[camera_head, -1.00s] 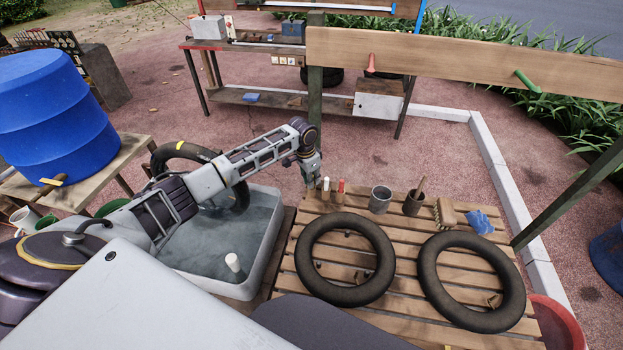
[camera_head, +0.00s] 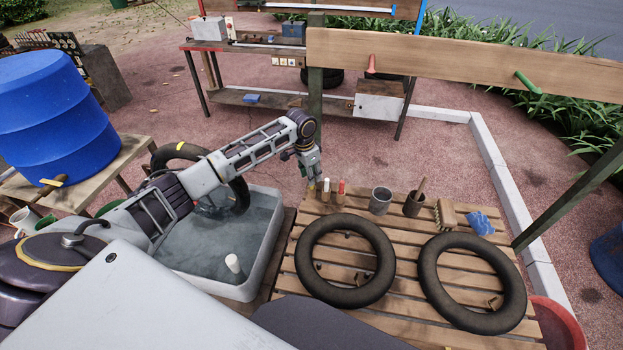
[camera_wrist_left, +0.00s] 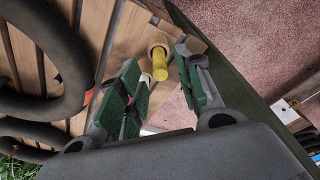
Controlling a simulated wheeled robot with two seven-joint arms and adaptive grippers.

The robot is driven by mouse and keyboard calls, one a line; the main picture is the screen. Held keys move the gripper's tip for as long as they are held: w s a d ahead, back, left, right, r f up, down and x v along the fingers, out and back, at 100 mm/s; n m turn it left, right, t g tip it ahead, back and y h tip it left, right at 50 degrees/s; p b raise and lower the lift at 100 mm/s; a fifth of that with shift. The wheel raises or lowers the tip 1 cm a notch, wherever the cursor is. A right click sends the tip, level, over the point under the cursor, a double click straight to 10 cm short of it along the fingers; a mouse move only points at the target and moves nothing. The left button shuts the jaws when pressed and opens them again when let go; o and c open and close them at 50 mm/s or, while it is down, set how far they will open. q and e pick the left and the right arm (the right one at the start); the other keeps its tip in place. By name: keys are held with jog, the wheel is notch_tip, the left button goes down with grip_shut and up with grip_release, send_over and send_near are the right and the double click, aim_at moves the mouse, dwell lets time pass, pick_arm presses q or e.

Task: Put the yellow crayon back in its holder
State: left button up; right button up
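The yellow crayon (camera_wrist_left: 158,66) stands in the left wrist view with its far end at a round, wood-coloured holder (camera_wrist_left: 155,46); I cannot tell how deep it sits. My left gripper (camera_wrist_left: 160,88) is open, its green-padded fingers on either side of the crayon with visible gaps. In the head view my left gripper (camera_head: 313,178) is over the back left corner of the slatted table, and the crayon is a small yellowish bit (camera_head: 311,191) beneath it. My right gripper is not in view.
A white crayon (camera_head: 326,185) and a red one (camera_head: 341,187) stand just right of the gripper. A grey cup (camera_head: 381,201), a dark pot (camera_head: 413,205) and a brush (camera_head: 445,212) follow. Two black tyres (camera_head: 309,235) (camera_head: 431,262) cover much of the slatted table. A water basin (camera_head: 270,240) is left.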

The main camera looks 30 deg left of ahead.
pick_arm(q)
notch_tip(320, 180, up, 9)
jog(key=s, duration=0.1)
jog(key=shift+a+f, duration=0.15)
jog(key=shift+a, duration=0.2)
jog(key=shift+s+f, duration=0.1)
dwell(0.6)
